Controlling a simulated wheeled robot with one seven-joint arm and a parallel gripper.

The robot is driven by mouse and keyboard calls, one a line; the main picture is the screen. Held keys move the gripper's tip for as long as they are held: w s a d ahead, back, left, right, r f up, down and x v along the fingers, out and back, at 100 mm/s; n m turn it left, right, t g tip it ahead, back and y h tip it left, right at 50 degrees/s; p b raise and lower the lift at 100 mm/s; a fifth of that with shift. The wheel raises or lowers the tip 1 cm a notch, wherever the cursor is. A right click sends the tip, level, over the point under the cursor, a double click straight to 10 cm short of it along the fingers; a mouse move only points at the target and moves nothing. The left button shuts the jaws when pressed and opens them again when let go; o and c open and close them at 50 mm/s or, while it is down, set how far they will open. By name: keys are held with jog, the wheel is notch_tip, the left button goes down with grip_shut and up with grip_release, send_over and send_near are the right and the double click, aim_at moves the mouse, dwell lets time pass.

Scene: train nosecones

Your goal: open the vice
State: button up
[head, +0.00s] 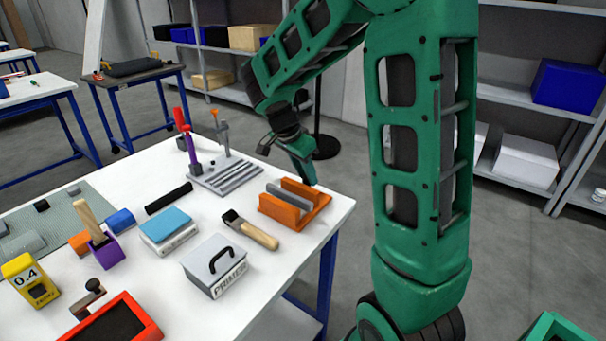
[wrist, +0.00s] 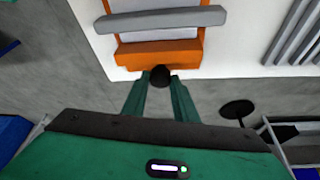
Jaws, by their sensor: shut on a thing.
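The vice (head: 280,211) is orange, with two upright walls and a grey plate (head: 287,197) between them. It stands at the right end of the white table. In the wrist view the vice's near orange end (wrist: 158,55) and the grey plate (wrist: 160,20) lie ahead of my gripper. A round black knob (wrist: 160,71) sits at that end, outside the orange wall. My gripper (wrist: 160,80) is shut on the knob, one green finger on each side. In the head view my gripper (head: 304,176) reaches down beside the vice's back end, where the knob is hidden.
A wooden-handled brush (head: 255,233) lies left of the vice. A grey slotted plate (head: 238,177) with upright tools stands behind it. A grey primer box (head: 215,264) and a blue-topped block (head: 168,229) are nearer. The table's right edge is close to the vice; floor lies beyond.

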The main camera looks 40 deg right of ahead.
jog(key=n+t, duration=0.1)
jog(key=n, duration=0.1)
jog(key=n+t, duration=0.1)
jog(key=n, duration=0.2)
jog(key=shift+s+r+n+y, duration=0.1)
jog(key=shift+n+y, duration=0.2)
jog(key=n, duration=0.2)
jog(key=n+t+y, duration=0.1)
jog(key=n, duration=0.2)
jog(key=shift+d+t+y, duration=0.15)
jog(key=shift+t+y, duration=0.15)
jog(key=shift+s+f, duration=0.25)
dwell(0.8)
jog(key=o, duration=1)
jog(key=shift+a, duration=0.2)
jog(key=shift+r, duration=0.2)
jog(key=shift+r, duration=0.35)
jog(key=v, duration=1)
jog(key=shift+d, duration=0.2)
